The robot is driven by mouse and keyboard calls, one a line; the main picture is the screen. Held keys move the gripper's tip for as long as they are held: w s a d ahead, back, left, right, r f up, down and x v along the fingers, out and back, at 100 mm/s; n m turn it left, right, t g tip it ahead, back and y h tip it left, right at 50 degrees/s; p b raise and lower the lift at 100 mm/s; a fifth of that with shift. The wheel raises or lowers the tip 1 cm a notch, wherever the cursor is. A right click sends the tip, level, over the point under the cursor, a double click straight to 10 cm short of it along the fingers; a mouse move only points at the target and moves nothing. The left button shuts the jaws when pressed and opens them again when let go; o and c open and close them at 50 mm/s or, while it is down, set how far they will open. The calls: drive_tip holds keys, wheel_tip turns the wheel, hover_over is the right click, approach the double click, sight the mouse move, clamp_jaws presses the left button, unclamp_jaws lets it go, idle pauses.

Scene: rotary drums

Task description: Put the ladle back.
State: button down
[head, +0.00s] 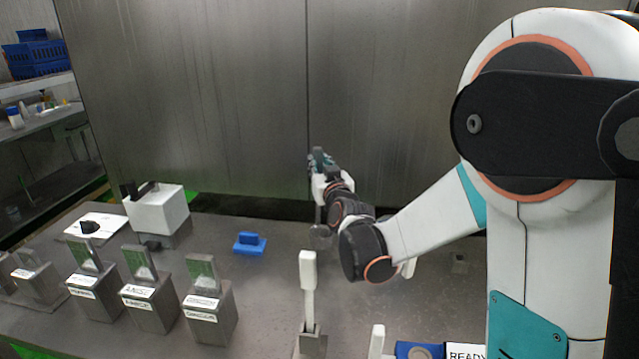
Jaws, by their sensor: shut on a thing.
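My gripper (321,163) is at the far end of my arm, in front of the metal back wall and above the far part of the bench. It is shut on the ladle. The jaws are small and partly hidden by my wrist, so the grip itself is hard to make out. The ladle's greyish round bowl (321,238) seems to hang below the gripper, beside my wrist. Its handle is mostly hidden.
A white upright handle (307,270) stands in a metal holder (312,343) at the front. Several labelled metal blocks (208,313) stand at left. Behind them are a white box (158,209) and a blue block (249,243). A READY label (466,355) lies front right. Bare bench (255,285) shows mid-left.

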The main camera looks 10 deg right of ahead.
drive_tip(key=shift+f+b, duration=0.6)
drive_tip(key=shift+f, duration=1.35)
drive_tip(key=c, duration=1.4)
unclamp_jaws()
drive_tip(key=s+f+g, duration=0.1)
drive_tip(key=s+g, duration=0.2)
drive_tip(key=s, duration=1)
drive_tip(key=s+g+p, duration=0.1)
drive_tip(key=s+g, duration=0.3)
drive_tip(key=s, duration=0.9)
drive_tip(key=s+f+g+p, duration=0.1)
drive_tip(key=s+g, duration=0.3)
drive_tip(key=s, duration=1)
drive_tip(key=shift+f, duration=0.3)
